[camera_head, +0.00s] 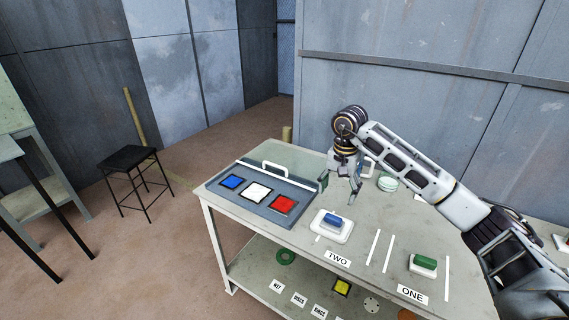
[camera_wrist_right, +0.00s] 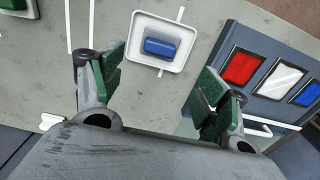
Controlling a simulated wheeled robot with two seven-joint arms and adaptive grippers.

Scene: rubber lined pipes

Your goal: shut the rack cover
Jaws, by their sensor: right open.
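The rack (camera_head: 222,198) is a blue-grey tray with blue, white and red squares, at the left end of the table. Its cover (camera_head: 298,160) looks like a clear greenish panel lying behind the squares, with a white handle (camera_head: 274,167) near its front edge. The squares are uncovered. In the wrist view the rack (camera_wrist_right: 262,82) is at the right, and the white handle (camera_wrist_right: 272,124) shows partly behind a finger. My right gripper (camera_head: 339,190) is open and empty, pointing down above the table to the right of the handle. My left gripper is not in view.
A blue block on a white dish (camera_head: 331,226) stands near the label TWO, and a green block (camera_head: 424,263) near ONE. A round pale green item (camera_head: 387,183) sits behind. A lower shelf holds several items. A black stool (camera_head: 130,158) stands left on open floor.

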